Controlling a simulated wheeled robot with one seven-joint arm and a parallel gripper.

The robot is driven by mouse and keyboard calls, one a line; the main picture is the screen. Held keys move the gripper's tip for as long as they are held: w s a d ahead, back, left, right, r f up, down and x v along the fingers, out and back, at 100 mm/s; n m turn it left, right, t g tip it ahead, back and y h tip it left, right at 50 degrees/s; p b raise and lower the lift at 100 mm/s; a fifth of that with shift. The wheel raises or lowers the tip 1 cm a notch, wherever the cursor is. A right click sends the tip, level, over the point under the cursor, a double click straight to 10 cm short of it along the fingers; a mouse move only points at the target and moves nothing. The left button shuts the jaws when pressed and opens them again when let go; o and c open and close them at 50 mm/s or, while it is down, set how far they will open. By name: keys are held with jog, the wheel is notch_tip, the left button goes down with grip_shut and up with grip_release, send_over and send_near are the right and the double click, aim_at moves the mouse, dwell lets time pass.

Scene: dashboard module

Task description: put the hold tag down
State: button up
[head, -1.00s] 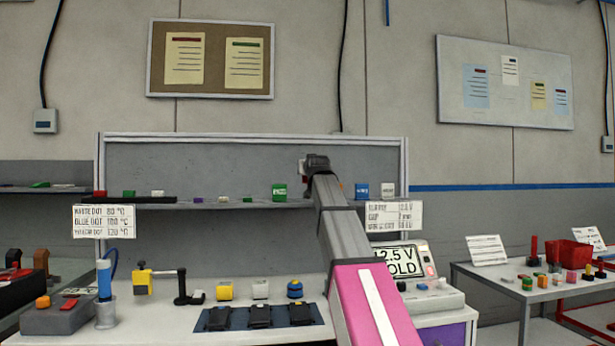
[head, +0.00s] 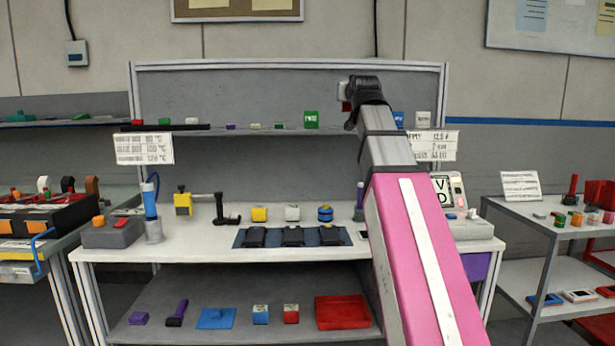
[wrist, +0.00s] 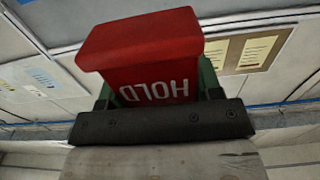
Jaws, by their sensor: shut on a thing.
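The hold tag (wrist: 150,60) is a red block with white "HOLD" lettering, upside down in the wrist view. My gripper (wrist: 155,100) is shut on it. In the head view my arm reaches up and away over the workbench, and my gripper (head: 352,95) is at the height of the bench's upper shelf (head: 240,129). A small red edge of the tag (head: 346,106) shows beside the gripper there; the rest is hidden by the wrist. The tag is held in the air, and I cannot tell how far it is from the shelf.
The shelf bears a green block (head: 311,119), a blue block (head: 398,119) and a white block (head: 423,118). The worktop (head: 200,245) holds a dark mat with several black parts, caps and a tester partly behind my arm. A red tray (head: 343,312) lies on the lower shelf.

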jog(key=w+f, duration=0.4)
jog(key=f, duration=0.7)
jog(key=w+f, duration=0.4)
jog(key=f, duration=0.7)
jog(key=w+f, duration=0.4)
jog(key=f, duration=0.6)
jog(key=s+r, duration=0.4)
jog(key=r, duration=0.6)
jog(key=s+r, duration=0.4)
jog(key=r, duration=0.7)
jog(key=s+r, duration=0.4)
jog(key=r, duration=0.7)
jog(key=shift+s+r, duration=0.15)
jog(key=shift+r, duration=0.1)
jog(key=w, duration=2)
jog(key=shift+f, duration=3.35)
jog(key=shift+f, duration=0.2)
